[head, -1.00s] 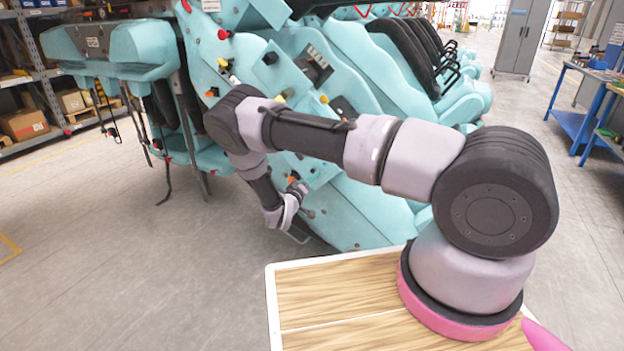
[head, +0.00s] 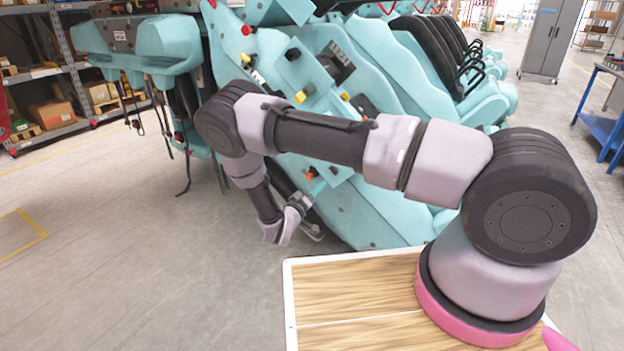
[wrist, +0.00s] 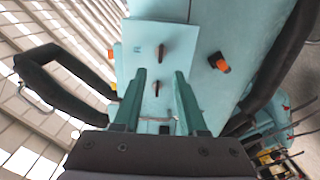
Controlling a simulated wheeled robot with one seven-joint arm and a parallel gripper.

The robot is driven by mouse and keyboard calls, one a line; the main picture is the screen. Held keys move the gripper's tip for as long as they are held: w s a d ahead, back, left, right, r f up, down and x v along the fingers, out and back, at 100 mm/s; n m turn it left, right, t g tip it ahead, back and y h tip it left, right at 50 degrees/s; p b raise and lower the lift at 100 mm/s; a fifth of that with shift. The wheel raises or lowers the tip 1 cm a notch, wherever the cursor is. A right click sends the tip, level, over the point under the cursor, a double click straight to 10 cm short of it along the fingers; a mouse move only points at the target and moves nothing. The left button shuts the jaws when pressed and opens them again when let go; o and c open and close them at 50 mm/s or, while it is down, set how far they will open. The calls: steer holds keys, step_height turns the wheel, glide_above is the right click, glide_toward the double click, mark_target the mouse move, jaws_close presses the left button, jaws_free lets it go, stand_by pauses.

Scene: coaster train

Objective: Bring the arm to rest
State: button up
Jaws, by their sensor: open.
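My gripper (wrist: 160,74) is open in the wrist view, with two dark green fingers apart and nothing between them. I cannot tell how far the fingertips are from the panel. In the head view my arm reaches out to the left, bends at the elbow and hangs down, with my gripper (head: 317,189) low beside the turquoise coaster train (head: 375,212). The train's side partly hides behind my arm.
A wood-topped surface with a white rim (head: 350,290) lies under my arm's base. Shelves with boxes (head: 52,112) stand at the left. A grey cabinet (head: 552,38) and a blue workbench (head: 604,128) are at the right. The floor at the lower left is clear.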

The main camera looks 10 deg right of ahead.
steer(key=s+d+r+m+g+y, duration=0.1)
steer(key=s+d+r+m+g, duration=0.3)
steer(key=r, duration=0.5)
steer(key=s+d+r+m+g, duration=0.1)
steer(key=s+d+r+g, duration=0.1)
steer(key=d+r+g, duration=0.5)
steer(key=s+d+r+m+g+y, duration=0.1)
steer(key=s+d+r+m+g, duration=0.2)
steer(key=r, duration=0.8)
steer(key=s+a+r+n+t+y, duration=0.1)
steer(key=s+r+t+y, duration=0.5)
steer(key=s+r, duration=1.5)
steer(key=shift+s+a+r+t+y, duration=0.15)
steer(key=shift+s+r+t+y, duration=0.4)
steer(key=shift+y, duration=1.75)
steer(key=shift+w+r+g, duration=0.2)
steer(key=shift+g, duration=0.05)
